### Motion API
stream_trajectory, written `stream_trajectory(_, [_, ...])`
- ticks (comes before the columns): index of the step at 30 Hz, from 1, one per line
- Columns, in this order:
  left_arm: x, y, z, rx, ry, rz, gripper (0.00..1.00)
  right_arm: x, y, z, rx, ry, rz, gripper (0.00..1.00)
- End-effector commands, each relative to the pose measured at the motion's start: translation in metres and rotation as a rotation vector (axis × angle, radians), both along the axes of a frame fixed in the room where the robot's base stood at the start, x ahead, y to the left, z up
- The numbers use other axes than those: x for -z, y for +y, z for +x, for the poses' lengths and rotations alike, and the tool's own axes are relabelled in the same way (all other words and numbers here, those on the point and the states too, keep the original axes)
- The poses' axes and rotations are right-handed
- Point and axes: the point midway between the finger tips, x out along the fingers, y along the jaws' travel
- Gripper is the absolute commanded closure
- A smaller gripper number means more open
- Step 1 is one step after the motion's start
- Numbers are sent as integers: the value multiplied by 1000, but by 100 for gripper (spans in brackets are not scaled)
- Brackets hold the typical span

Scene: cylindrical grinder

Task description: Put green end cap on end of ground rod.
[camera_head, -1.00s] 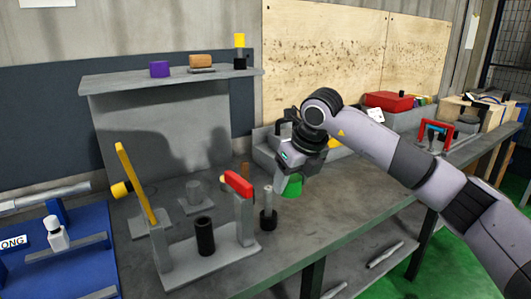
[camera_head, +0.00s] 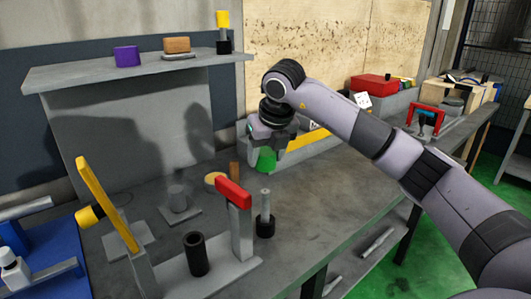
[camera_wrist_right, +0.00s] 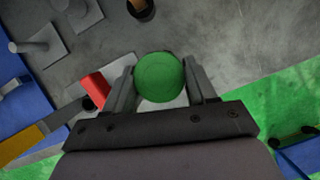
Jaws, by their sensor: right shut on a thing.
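A green end cap (camera_head: 265,160) is held between the fingers of my right gripper (camera_head: 264,147), above the bench. In the right wrist view the cap (camera_wrist_right: 159,77) shows as a round green face between the two fingers (camera_wrist_right: 160,84). A thin grey rod (camera_head: 265,203), probably the ground rod, stands upright in a black base (camera_head: 265,228) on the bench. In the head view the cap appears above the rod's top, with a visible gap. How they line up in depth I cannot tell. My left gripper is in neither view.
A grey fixture with a red block (camera_head: 233,194) on its upright stands left of the rod. A black hollow cylinder (camera_head: 196,254) and a tilted yellow bar (camera_head: 106,203) are farther left. A grey bin (camera_head: 305,146) is behind the gripper. The bench (camera_head: 330,200) right of the rod is clear.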

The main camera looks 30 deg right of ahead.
Motion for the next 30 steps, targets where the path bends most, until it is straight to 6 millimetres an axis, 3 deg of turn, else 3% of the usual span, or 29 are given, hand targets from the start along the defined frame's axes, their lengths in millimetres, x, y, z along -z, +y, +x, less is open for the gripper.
stream_trajectory(8, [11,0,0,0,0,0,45,14,0,0,1,-5,-1,73])
stream_trajectory(21, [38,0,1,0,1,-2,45,54,0,0,1,-5,-1,73])
stream_trajectory(30, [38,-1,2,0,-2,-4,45,58,0,0,1,-5,-1,73])
